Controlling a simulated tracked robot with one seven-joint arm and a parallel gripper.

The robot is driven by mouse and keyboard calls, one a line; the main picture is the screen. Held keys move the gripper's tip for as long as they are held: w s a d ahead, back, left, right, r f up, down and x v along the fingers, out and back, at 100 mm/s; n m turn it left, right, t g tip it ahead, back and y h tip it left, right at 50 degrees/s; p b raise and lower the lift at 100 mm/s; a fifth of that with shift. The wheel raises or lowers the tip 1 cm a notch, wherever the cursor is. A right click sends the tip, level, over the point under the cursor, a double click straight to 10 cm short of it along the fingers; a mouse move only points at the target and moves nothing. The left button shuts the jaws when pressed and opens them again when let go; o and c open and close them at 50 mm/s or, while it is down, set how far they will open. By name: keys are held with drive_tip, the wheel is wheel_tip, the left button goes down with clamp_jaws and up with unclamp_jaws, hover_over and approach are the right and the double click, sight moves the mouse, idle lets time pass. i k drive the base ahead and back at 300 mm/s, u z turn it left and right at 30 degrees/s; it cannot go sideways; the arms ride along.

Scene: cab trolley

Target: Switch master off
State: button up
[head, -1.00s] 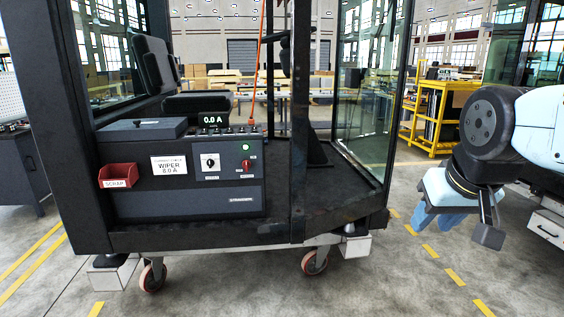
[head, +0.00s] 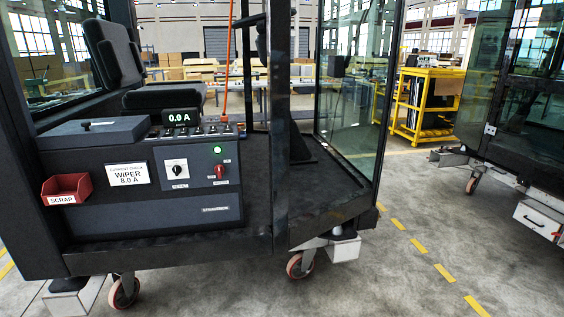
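The dark control box (head: 150,185) stands inside the open cab frame on the left. On its front panel is a red rotary switch (head: 219,171) with a small label below it that is too small to read. A green round light (head: 216,149) sits just above it. To the left, a black knob (head: 177,170) sits on a white plate. A display (head: 180,117) on top reads 0.0 A. I cannot tell which labelled control is the master. My gripper is not in view.
The cab trolley stands on red-rimmed castors (head: 124,291). A red SCRAP bin (head: 66,188) and a WIPER 8.0 A card (head: 129,173) are on the box front. A seat (head: 115,55) is behind. A yellow cart (head: 425,105) and another cab stand at right. The floor in front is clear.

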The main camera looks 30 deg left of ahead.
sight(220, 170)
drive_tip(key=z, duration=0.1)
drive_tip(key=k, duration=1.1)
drive_tip(key=u, duration=1.65)
drive_tip(key=i, duration=1.05)
drive_tip(key=z, duration=0.05)
